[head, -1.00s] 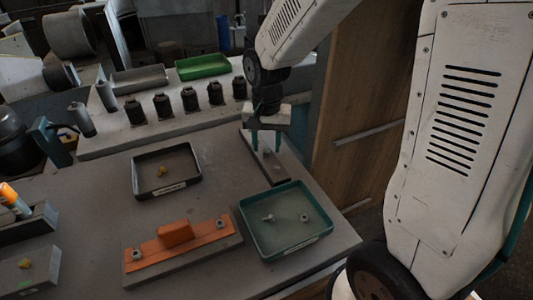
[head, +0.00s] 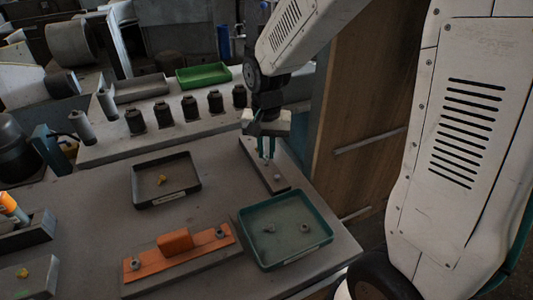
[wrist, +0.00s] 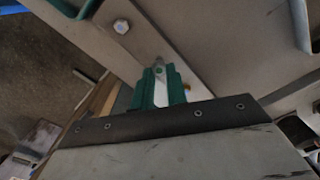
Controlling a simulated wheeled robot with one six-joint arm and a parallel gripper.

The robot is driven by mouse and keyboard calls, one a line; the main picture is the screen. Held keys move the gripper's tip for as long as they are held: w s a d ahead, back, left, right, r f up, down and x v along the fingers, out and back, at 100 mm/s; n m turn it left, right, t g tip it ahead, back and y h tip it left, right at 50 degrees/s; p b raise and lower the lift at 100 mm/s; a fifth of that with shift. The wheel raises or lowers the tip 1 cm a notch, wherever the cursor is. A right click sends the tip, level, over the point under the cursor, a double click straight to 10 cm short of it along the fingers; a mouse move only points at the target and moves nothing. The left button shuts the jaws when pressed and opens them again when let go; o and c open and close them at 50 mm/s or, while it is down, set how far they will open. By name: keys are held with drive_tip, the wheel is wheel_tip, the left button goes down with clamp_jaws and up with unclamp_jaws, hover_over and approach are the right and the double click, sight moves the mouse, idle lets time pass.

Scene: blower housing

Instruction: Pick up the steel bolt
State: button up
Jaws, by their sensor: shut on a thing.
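My gripper (head: 266,157) points down over the far part of a long grey block (head: 256,161) on the bench. Its teal fingers are close together, shut on a small grey piece, which I take to be the steel bolt (wrist: 159,66). In the wrist view it shows between the fingertips, mostly hidden by them. Whether it is clear of the block I cannot tell. A second hex-headed bolt (wrist: 121,26) stands in the block's near part; it also shows in the head view (head: 277,177).
A teal tray (head: 283,258) with a bolt (head: 268,228) and a nut (head: 304,226) lies nearby. A dark tray (head: 140,202) holds a yellow piece. An orange bar (head: 150,263) lies in front. Dark cylinders (head: 190,108) stand behind. A wooden panel (head: 355,120) rises at right.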

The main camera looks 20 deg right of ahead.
drive_tip(key=shift+s+a+r, duration=0.1)
drive_tip(key=shift+s+r, duration=0.05)
drive_tip(key=shift+r, duration=0.45)
drive_tip(key=shift+s+a+r, duration=0.1)
drive_tip(key=shift+r, duration=0.5)
drive_tip(key=s+a, duration=0.3)
drive_tip(key=s, duration=0.3)
drive_tip(key=s+a+r, duration=0.1)
drive_tip(key=s+a, duration=0.3)
drive_tip(key=s, duration=0.3)
drive_tip(key=shift+s+a+r, duration=0.15)
drive_tip(key=shift+s+a, duration=0.05)
drive_tip(key=shift+a, duration=0.1)
